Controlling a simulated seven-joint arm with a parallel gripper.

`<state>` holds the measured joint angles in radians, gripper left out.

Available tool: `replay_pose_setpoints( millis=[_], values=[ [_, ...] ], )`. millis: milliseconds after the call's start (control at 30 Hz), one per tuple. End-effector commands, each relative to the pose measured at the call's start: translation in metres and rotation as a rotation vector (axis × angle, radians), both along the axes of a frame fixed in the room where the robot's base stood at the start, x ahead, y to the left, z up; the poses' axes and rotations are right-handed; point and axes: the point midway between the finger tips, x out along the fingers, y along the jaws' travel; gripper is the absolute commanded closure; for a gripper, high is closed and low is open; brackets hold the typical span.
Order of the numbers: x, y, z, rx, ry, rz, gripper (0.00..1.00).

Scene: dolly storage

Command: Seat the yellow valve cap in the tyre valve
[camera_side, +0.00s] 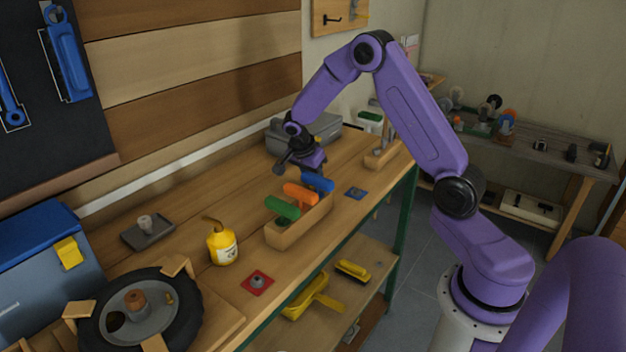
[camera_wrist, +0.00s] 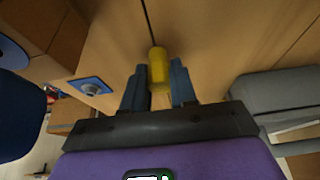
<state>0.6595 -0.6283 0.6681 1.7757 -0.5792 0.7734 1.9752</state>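The yellow valve cap (camera_wrist: 158,68) is a small yellow cylinder between the two blue-grey fingers of my gripper (camera_wrist: 158,88) in the wrist view. The fingers lie against its sides and its far end sticks out past them. In the side view my gripper (camera_side: 304,164) is over the back part of the bench, behind the wooden handle box; the cap cannot be made out there. The tyre (camera_side: 92,334) lies flat at the front left with a grey hub. A small yellowish stub, which looks like the valve (camera_side: 169,298), stands on the hub's right side.
The wooden box (camera_side: 285,236) with green, orange and blue handles stands mid-bench. A yellow oil can (camera_side: 222,246), a red pad (camera_side: 257,283) and a grey tray (camera_side: 148,232) lie towards the tyre. A grey case (camera_side: 320,128) stands behind my gripper. A blue pad (camera_side: 356,193) lies right.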

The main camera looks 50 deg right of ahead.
Motion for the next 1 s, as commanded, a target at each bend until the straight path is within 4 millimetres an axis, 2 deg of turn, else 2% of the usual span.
replay_pose_setpoints(
  millis=[33,67,567,1000],
  values=[
    [0.0,0.0,0.0,0.0,0.0,0.0,0.9],
    [0.0,0.0,0.0,0.0,0.0,0.0,1.0],
    [0.0,0.0,0.001,0.0,0.0,0.0,1.0],
    [0.0,0.0,0.017,0.0,-0.001,0.0,1.0]
  ],
)
